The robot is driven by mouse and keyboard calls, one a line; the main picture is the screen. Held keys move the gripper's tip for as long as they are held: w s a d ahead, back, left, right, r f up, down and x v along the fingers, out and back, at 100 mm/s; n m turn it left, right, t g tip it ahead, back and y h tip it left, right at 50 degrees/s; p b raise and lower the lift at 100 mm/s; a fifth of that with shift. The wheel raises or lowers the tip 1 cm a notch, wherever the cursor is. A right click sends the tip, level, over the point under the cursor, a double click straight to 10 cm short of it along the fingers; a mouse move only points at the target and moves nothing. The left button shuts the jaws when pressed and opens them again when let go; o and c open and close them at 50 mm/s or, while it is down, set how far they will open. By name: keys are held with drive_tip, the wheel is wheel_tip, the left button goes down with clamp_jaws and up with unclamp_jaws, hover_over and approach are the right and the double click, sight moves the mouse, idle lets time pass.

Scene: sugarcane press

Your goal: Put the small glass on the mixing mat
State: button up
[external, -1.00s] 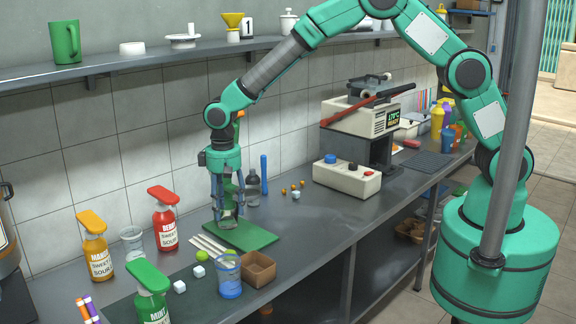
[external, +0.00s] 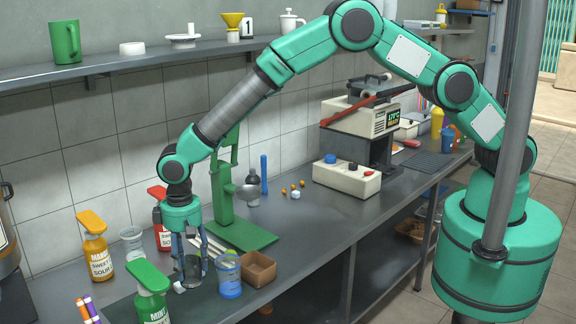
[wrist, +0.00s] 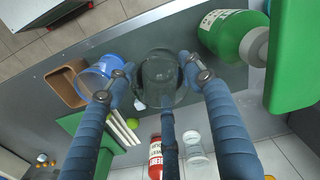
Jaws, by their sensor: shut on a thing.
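The small glass (external: 190,270) is clear and upright between the fingers of my gripper (external: 189,264), just above or on the dark mixing mat (external: 209,307); I cannot tell whether it touches. The wrist view shows the glass (wrist: 160,78) from above, with the fingers of my gripper (wrist: 158,82) closed around its sides. The mat lies at the front left of the counter. Its middle is partly hidden by the gripper and glass.
A blue cup (external: 228,276) stands close to the right of my gripper, beside a brown box (external: 258,269). A green-capped bottle (external: 151,297) stands left of the gripper. A green press (external: 225,195) and white straws (external: 208,243) are behind. A clear glass (external: 132,241) stands further left.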

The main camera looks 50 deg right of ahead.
sight(191, 282)
drive_tip(key=shift+f, duration=0.2)
drive_tip(key=shift+f, duration=3.15)
drive_tip(key=shift+f, duration=1.85)
drive_tip(key=shift+f, duration=0.15)
drive_tip(key=o, duration=1.2)
